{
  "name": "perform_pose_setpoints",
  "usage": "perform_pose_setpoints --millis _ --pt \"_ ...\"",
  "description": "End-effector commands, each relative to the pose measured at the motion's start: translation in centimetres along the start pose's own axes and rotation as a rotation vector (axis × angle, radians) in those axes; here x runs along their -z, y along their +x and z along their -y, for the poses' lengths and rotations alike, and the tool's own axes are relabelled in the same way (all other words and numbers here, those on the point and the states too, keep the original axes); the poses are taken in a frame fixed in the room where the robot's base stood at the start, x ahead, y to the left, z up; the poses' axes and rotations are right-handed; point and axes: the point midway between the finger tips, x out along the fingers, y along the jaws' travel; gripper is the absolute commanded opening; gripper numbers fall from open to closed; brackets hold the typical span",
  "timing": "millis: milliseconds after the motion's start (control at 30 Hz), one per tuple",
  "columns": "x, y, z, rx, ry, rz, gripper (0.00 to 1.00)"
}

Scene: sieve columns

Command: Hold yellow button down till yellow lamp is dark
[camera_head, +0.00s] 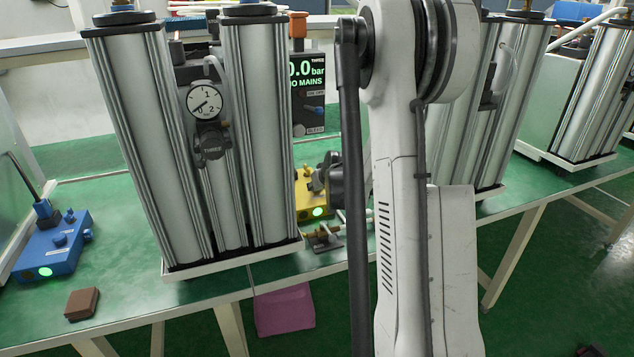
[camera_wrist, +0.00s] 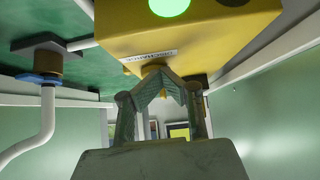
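The yellow box (camera_head: 307,190) stands on the green bench, right of the front column pair and partly behind my arm. Its round lamp (camera_head: 318,211) is lit green. In the wrist view the yellow box (camera_wrist: 200,38) fills the top, with the lit lamp (camera_wrist: 169,5) at the upper edge and a printed label beside it. My gripper (camera_wrist: 163,72) has its fingertips together, right at the box's lower edge. A brassy part (camera_wrist: 152,70) shows just behind the tips. I cannot tell whether this is the button or whether the tips press it.
Tall silver columns (camera_head: 260,130) with a gauge (camera_head: 204,101) stand close on the left. A blue box (camera_head: 52,247) with a lit lamp and a brown block (camera_head: 82,303) lie at left. Brass fittings (camera_head: 322,237) sit before the yellow box. A display (camera_head: 305,90) stands behind.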

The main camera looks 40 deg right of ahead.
Motion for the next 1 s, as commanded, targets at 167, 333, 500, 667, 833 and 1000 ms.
perform_pose_setpoints --millis 167,333,500,667,833,1000 --pt "0.1 0.0 0.0 0.0 0.0 -0.001 0.0" --pt "1.1 -1.0 0.1 0.001 -0.001 -0.001 0.0" --pt "3.4 -3.4 0.4 0.004 -0.004 -0.002 0.0" --pt "3.0 -6.0 0.3 0.003 -0.003 -0.001 0.0" --pt "2.9 -8.9 0.3 0.003 -0.002 -0.001 0.0" --pt "2.9 -11.7 0.3 0.003 -0.003 -0.001 0.0"
